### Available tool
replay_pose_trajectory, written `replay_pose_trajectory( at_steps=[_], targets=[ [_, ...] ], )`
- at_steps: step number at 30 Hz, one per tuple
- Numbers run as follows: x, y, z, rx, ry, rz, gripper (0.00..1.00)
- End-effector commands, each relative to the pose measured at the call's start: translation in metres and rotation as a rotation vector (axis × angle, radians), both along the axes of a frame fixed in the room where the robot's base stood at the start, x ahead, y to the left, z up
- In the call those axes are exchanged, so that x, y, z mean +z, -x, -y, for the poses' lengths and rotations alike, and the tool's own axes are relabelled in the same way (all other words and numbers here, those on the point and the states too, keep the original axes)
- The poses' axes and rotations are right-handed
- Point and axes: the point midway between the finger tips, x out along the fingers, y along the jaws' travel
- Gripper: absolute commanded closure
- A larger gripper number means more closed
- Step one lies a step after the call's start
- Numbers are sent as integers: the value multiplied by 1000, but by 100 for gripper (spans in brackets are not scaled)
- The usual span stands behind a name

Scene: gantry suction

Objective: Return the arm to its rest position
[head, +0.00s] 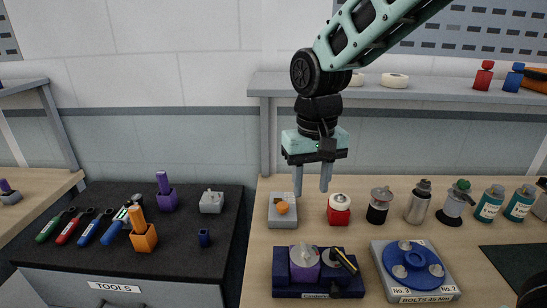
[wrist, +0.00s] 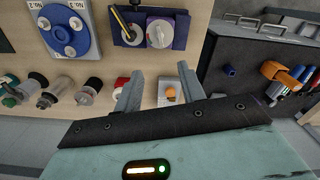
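My gripper (head: 312,179) is above the back of the wooden workbench (head: 345,228) in the head view, pointing down. Its two grey fingers are apart with nothing between them, and it touches nothing that I can see. The fingers also show spread in the wrist view (wrist: 160,92). My arm reaches in from the upper right of the head view. Below the fingers are a grey block with an orange knob (head: 283,209) and a red and white container (head: 339,209).
A dark blue fixture (head: 285,283) and a grey bolt plate with a blue disc (head: 448,291) are at the bench front. Several bottles, including a teal one (head: 489,204), line the back right. A black tools cabinet (head: 80,253) stands left. A shelf (head: 440,93) runs behind my gripper.

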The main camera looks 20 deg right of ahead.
Motion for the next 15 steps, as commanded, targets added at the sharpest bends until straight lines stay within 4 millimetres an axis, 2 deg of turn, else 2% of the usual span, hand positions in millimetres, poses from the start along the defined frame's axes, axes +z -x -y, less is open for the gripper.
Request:
replay_pose_trajectory(
  at_steps=[2, 5, 8, 10, 12, 15],
  targets=[
    [0, 2, -1, 5, -2, -1, 60],
    [-2, 20, -14, 68, -19, -4, 60],
    [-7, 61, -38, 208, -48, -7, 60],
    [-13, 98, -53, 329, -64, -5, 60],
    [-18, 133, -63, 450, -70, 1, 60],
    [-27, 173, -67, 586, -64, 8, 60]
  ],
)
